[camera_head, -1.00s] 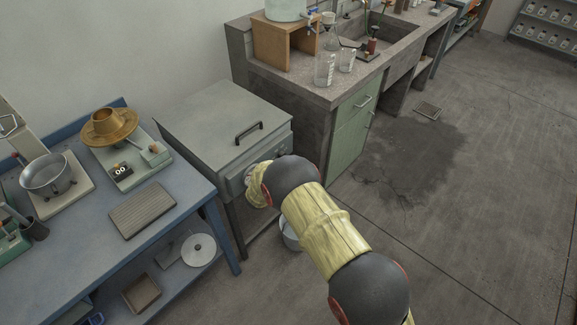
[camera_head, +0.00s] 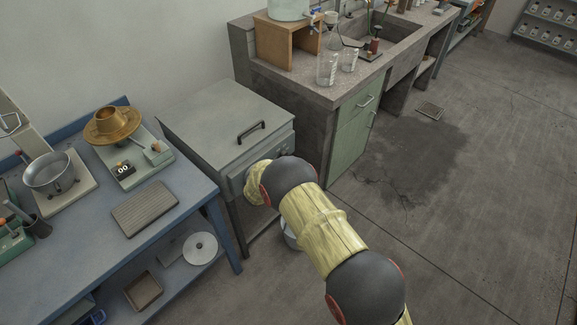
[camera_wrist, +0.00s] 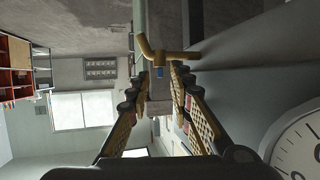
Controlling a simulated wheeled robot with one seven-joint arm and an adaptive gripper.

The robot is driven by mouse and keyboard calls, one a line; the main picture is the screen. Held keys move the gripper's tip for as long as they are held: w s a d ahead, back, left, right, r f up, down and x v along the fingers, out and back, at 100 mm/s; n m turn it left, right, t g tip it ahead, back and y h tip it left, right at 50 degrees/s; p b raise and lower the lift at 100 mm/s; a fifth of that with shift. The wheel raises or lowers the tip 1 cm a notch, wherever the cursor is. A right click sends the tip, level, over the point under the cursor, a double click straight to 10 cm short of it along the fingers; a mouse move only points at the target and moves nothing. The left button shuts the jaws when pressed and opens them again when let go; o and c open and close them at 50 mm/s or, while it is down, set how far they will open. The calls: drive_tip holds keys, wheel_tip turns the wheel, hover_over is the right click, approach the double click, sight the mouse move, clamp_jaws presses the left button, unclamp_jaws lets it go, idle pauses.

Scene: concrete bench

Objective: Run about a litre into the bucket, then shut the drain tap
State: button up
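A grey lidded tank (camera_head: 215,125) stands on a frame between the blue bench and the sink bench. In the wrist view a brass tap (camera_wrist: 165,57) with a bent lever and a small blue part is just ahead of my fingertips. My gripper (camera_wrist: 159,80) is open, its two padded fingers apart on either side of the tap's line; I cannot tell whether they touch it. In the head view my arm hides the gripper and the tap. The bucket (camera_head: 290,236) is on the floor below the tank, mostly hidden by my arm. Its water level and any flow are not visible.
A dial (camera_wrist: 298,148) is close at the right of the wrist view. The blue bench (camera_head: 185,205) with scales and pans is at left. The sink bench (camera_head: 300,85) holds glassware. The floor at right is open, with a dark patch (camera_head: 415,160) and a drain grate (camera_head: 429,110).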

drive_tip(key=shift+s, duration=0.15)
drive_tip(key=v, duration=1.1)
drive_tip(key=shift+s+r, duration=0.25)
drive_tip(key=shift+s, duration=0.05)
drive_tip(key=shift+a, duration=0.15)
